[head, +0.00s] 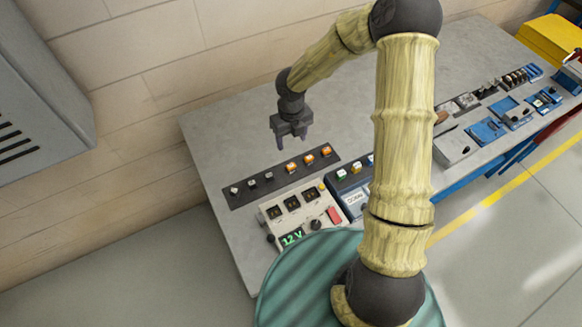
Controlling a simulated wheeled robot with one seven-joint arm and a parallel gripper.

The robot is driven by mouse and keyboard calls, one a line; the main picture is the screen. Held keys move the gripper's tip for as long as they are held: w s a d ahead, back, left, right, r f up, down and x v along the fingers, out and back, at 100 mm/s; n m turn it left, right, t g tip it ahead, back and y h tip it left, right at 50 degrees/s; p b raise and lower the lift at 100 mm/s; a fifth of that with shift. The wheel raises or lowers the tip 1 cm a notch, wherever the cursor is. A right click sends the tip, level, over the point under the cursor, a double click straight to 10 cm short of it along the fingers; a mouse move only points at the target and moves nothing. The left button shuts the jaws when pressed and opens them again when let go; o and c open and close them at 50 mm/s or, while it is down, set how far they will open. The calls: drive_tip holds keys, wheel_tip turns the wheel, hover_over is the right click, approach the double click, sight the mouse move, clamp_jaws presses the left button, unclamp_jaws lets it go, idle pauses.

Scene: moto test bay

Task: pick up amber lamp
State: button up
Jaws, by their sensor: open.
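Three small orange-amber pieces with pale parts stand in a row on a dark strip (272,179) on the grey bench: a left one (291,167), a middle one (308,159) and a right one (326,151). They look alike, and I cannot tell at this size which is the amber lamp. My gripper (291,142) points down, open and empty. It is above the bench, just behind the strip in the picture, near the left amber piece. It appears to touch nothing.
Several grey-white pieces (252,183) fill the strip's left part. A cream instrument box (294,213) reading 12 V stands in front, beside a dark blue box (346,187) partly hidden by my arm. Blue and grey parts (486,130) lie at right. The bench's back left (225,135) is clear.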

drive_tip(key=p, duration=0.1)
hover_over(291, 166)
wheel_tip(291, 166, down, 10)
drive_tip(key=shift+s+r, duration=0.1)
drive_tip(key=shift+r, duration=0.15)
drive_tip(key=shift+w+f+p, duration=0.2)
drive_tip(key=shift+f+p, duration=1.2)
drive_tip(key=shift+f, duration=1.2)
drive_tip(key=c, duration=1.1)
